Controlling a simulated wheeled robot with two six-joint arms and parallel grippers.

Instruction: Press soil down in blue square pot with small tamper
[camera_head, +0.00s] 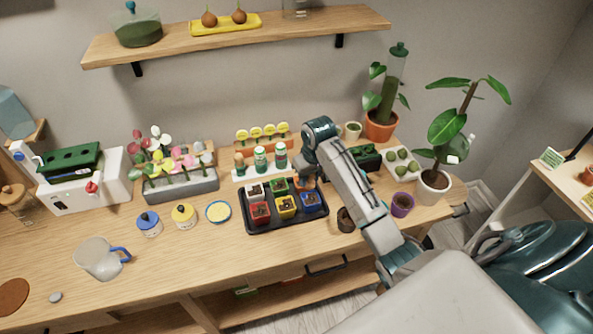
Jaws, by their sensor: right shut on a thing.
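The blue square pot (311,202) stands in the front right of the black tray (262,229), with dark soil in it. My right gripper (306,176) is over the back right of the tray, just behind the blue pot. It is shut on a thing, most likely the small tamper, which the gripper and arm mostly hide. An orange patch shows under the gripper; I cannot tell whether it is a pot. My left gripper is not in view.
White, green, red and yellow square pots share the tray. A brown cup (346,220) and a purple pot (403,205) stand to its right. A saucer (218,212), lidded jars and a glass jug (98,258) are to its left. The front of the table is mostly clear.

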